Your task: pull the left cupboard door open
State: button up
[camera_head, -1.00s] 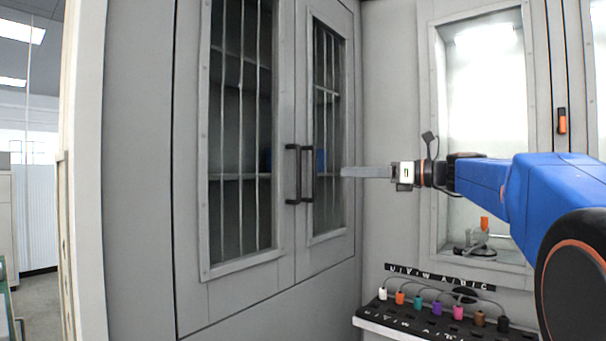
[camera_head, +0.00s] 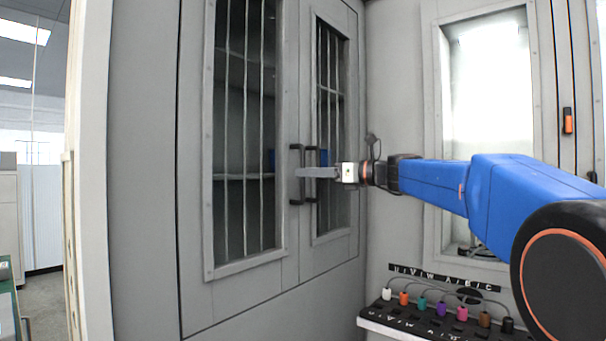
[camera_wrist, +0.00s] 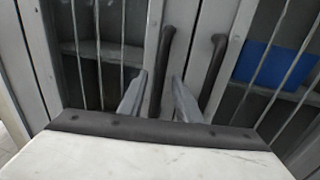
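The left cupboard door (camera_head: 285,235) is grey, with a barred glass window, and stands shut. Its black upright bar handle (camera_head: 302,157) sits near the door's right edge, beside the matching handle of the right door (camera_head: 325,250). My gripper (camera_head: 302,172) is in front of the left handle at about mid-height. In the wrist view my gripper's two grey fingers (camera_wrist: 158,88) are apart, with the left handle (camera_wrist: 162,62) showing between them. The right door's handle (camera_wrist: 214,68) is just right of the right finger. I cannot tell whether either finger touches the handle.
A shelf with several coloured plugs (camera_head: 440,325) juts out low on the right, below my arm. A lit window cabinet (camera_head: 490,110) is on the wall behind. A blue thing (camera_wrist: 265,65) shows behind the right door's bars. Open room lies at far left.

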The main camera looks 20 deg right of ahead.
jog(key=shift+x, duration=1.25)
grip_shut()
jog(key=shift+s, duration=0.1)
